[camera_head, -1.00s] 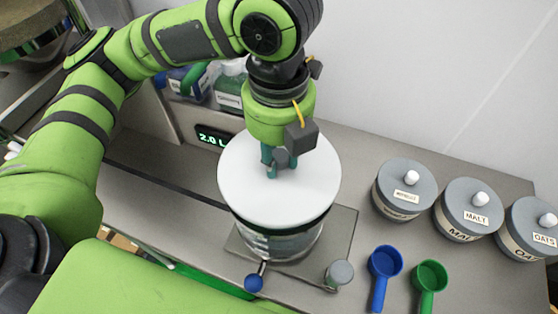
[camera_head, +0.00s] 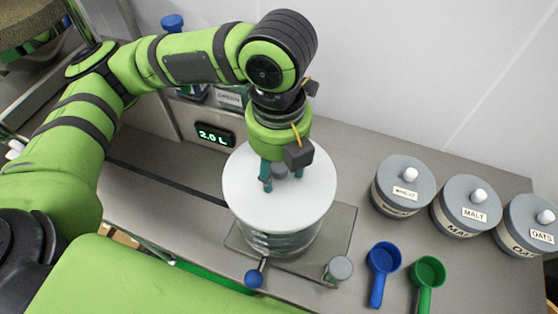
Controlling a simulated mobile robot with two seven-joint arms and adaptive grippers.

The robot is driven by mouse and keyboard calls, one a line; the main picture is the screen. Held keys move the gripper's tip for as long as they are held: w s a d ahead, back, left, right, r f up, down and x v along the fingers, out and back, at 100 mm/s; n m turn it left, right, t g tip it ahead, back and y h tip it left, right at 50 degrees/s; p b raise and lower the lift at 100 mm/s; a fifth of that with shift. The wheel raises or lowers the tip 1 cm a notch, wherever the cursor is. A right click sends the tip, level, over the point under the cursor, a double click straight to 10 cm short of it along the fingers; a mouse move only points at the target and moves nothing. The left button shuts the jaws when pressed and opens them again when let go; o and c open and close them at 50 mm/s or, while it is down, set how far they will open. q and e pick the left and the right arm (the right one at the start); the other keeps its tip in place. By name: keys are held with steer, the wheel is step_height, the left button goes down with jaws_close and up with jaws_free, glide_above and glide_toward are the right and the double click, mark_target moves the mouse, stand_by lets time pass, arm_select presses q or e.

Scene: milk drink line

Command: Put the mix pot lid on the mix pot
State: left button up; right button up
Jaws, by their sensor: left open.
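The mix pot lid (camera_head: 285,212) is a white disc with a small grey knob. It lies over the top of the mix pot (camera_head: 285,243), a clear, ridged pot standing on a grey square plate, and appears level on it. My left gripper (camera_head: 280,180) points down just above the middle of the lid. Its teal fingers are open, one on each side of the knob (camera_head: 281,171). The lid hides the inside of the pot. My right gripper does not show.
Several grey lidded jars, such as the malt jar (camera_head: 462,210), stand at the right. A blue scoop (camera_head: 382,262) and a green scoop (camera_head: 427,272) lie in front of them. A blue-knobbed lever (camera_head: 254,278) juts from the pot's front. A display (camera_head: 214,135) reads 2.0 L.

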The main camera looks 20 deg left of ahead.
mark_target(279, 166)
arm_select(q)
step_height(279, 166, up, 12)
steer(key=b, duration=0.1)
steer(key=shift+r, duration=0.2)
